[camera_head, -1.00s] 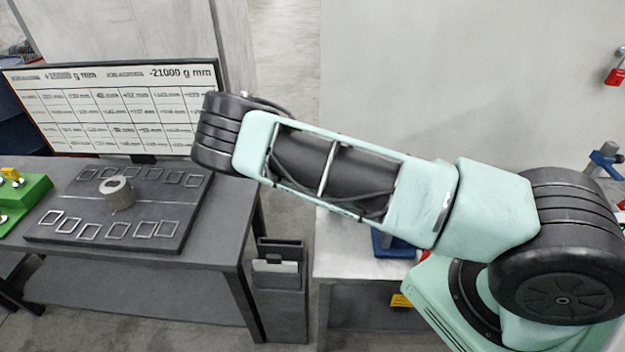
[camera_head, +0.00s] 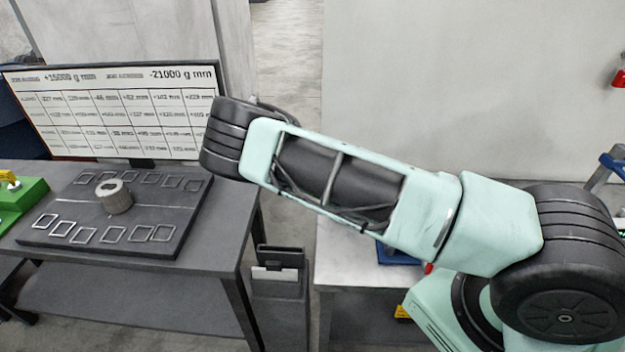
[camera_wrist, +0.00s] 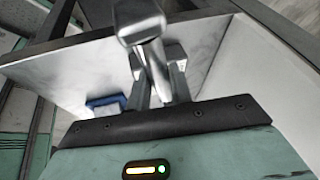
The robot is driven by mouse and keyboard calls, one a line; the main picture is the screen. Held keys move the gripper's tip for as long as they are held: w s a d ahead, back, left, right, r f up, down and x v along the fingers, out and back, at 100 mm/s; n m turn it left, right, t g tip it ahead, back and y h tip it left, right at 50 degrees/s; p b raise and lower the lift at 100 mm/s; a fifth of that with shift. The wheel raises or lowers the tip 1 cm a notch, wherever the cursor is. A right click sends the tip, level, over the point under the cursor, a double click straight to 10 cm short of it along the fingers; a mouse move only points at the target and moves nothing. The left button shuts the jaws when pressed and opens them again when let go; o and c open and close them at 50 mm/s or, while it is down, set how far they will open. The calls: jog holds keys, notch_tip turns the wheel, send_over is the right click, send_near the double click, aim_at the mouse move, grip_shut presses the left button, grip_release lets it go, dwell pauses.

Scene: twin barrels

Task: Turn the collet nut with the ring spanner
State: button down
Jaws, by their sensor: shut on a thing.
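My gripper (camera_wrist: 157,62) shows in the wrist view. It is shut on a grey metal tool (camera_wrist: 150,50), which I take to be the ring spanner. The tool's shaft runs between the two fingers, and its broad blunt end (camera_wrist: 140,18) sticks out toward the top of the picture. No ring opening can be made out. The gripper is out of the head view, where only my arm shows. I cannot make out the collet nut in either view.
A light bench top (camera_wrist: 75,65) with a blue object (camera_wrist: 105,102) lies beyond the gripper. In the head view, a dark table (camera_head: 225,215) at left holds a board (camera_head: 60,208) with a hollow grey cylinder (camera_head: 114,198), and a screen (camera_head: 120,110) behind. A bin (camera_head: 278,300) stands between the benches.

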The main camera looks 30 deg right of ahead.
jog(key=shift+w, duration=0.1)
jog(key=shift+w+f+b, duration=0.1)
jog(key=shift+w+b, duration=0.05)
jog(key=shift+b, duration=0.35)
jog(key=shift+w+d+m+g+b, duration=0.4)
jog(key=shift+w+m+b, duration=0.5)
jog(key=shift+b, duration=0.65)
jog(key=shift+s+r, duration=0.2)
jog(key=shift+s+a, duration=0.1)
jog(key=shift+s, duration=0.15)
notch_tip(320, 180, up, 7)
jog(key=p, duration=0.2)
dwell(0.6)
dwell(0.7)
